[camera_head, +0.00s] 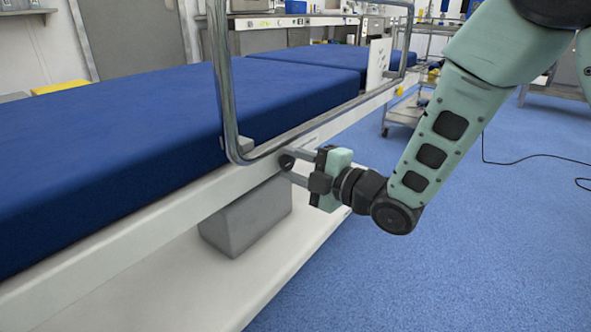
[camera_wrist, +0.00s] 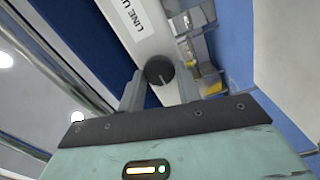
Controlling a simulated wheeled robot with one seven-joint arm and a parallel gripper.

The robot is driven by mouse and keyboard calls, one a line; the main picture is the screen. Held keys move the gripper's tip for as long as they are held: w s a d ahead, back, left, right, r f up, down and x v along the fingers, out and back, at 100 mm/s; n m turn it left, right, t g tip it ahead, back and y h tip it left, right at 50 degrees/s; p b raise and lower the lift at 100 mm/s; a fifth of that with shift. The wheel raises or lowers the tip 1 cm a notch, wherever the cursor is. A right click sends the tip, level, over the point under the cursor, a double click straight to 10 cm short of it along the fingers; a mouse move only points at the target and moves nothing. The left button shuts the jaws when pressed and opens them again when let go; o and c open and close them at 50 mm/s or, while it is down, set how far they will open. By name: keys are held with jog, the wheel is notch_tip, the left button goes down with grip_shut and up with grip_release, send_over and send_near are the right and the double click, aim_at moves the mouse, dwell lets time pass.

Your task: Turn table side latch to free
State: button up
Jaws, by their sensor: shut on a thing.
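The side latch is a dark round knob (camera_wrist: 160,70) with a light line on its face, set on the white side rail in the wrist view. It also shows as a dark knob (camera_head: 287,162) in the head view, just below the lower bar of the metal side guard. My gripper (camera_head: 288,164) reaches it from the right. In the wrist view the fingers of my gripper (camera_wrist: 160,84) stand on either side of the knob and are shut on it. The fingertips partly hide the knob in the head view.
The table has blue mattress pads (camera_head: 120,125) and a metal side guard (camera_head: 225,90) above the white rail (camera_head: 130,225). A grey box (camera_head: 245,218) sits under the rail on the white base. A metal cart (camera_head: 405,112) stands behind.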

dwell(0.4)
jog(key=o, duration=1)
jog(key=shift+c, duration=0.2)
jog(key=shift+s+d, duration=0.1)
jog(key=shift+d, duration=0.05)
jog(key=p+v, duration=1.4)
jog(key=v, duration=0.3)
